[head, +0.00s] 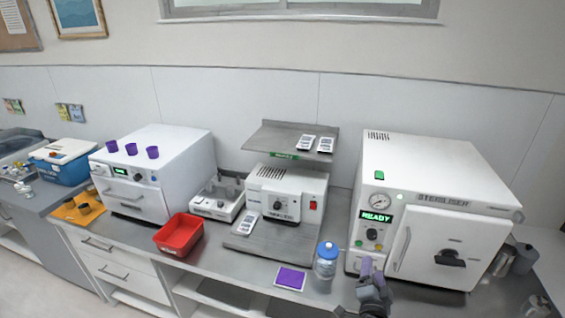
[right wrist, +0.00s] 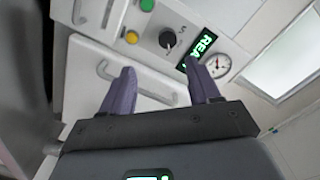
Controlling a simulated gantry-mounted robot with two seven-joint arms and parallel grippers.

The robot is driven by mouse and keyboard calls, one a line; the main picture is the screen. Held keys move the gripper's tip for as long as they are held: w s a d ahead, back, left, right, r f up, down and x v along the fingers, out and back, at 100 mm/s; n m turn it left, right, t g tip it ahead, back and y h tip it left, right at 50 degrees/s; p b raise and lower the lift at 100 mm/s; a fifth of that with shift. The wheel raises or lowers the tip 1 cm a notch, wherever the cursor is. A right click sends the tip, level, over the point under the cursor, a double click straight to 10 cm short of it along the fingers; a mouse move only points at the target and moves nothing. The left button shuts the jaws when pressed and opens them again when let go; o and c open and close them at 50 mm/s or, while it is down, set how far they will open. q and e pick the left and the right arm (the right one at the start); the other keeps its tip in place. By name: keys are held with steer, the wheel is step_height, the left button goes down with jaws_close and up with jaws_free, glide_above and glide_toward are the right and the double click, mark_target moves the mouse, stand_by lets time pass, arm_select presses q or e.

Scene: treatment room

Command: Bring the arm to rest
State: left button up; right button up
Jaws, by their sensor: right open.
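My right gripper (head: 373,272) is at the lower right of the head view, in front of the left part of the white steriliser (head: 455,228). Its two purple fingers are apart with nothing between them. In the right wrist view the open fingers (right wrist: 163,88) point towards the steriliser's front panel, with its knob (right wrist: 172,38), gauge and green lit display. I cannot tell from these views how close the fingertips are to the panel. My left gripper is not in view.
Further left are a red tray (head: 180,235), a grey stand with a shelf (head: 262,139) and a white oven (head: 137,197) with purple cups on top. The counter's front edge runs below them.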

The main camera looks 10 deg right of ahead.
steer(key=s+a+f+n+g+y, duration=0.1)
steer(key=s+f+n+y, duration=0.25)
steer(key=s+f, duration=0.6)
steer(key=s+a+n+g+y, duration=0.2)
steer(key=s+a+n+g, duration=0.25)
steer(key=s, duration=0.35)
steer(key=s+a+f+n+g+y, duration=0.1)
steer(key=s+a+n+g+y, duration=0.15)
steer(key=s+a+n, duration=0.4)
steer(key=s+a+n+g+y, duration=0.1)
steer(key=s+a+n+g, duration=0.2)
steer(key=s, duration=0.6)
step_height(320, 180, up, 22)
steer(key=g+p, duration=0.1)
steer(key=p, duration=2.1)
steer(key=shift+d+f, duration=0.15)
steer(key=shift+d, duration=0.3)
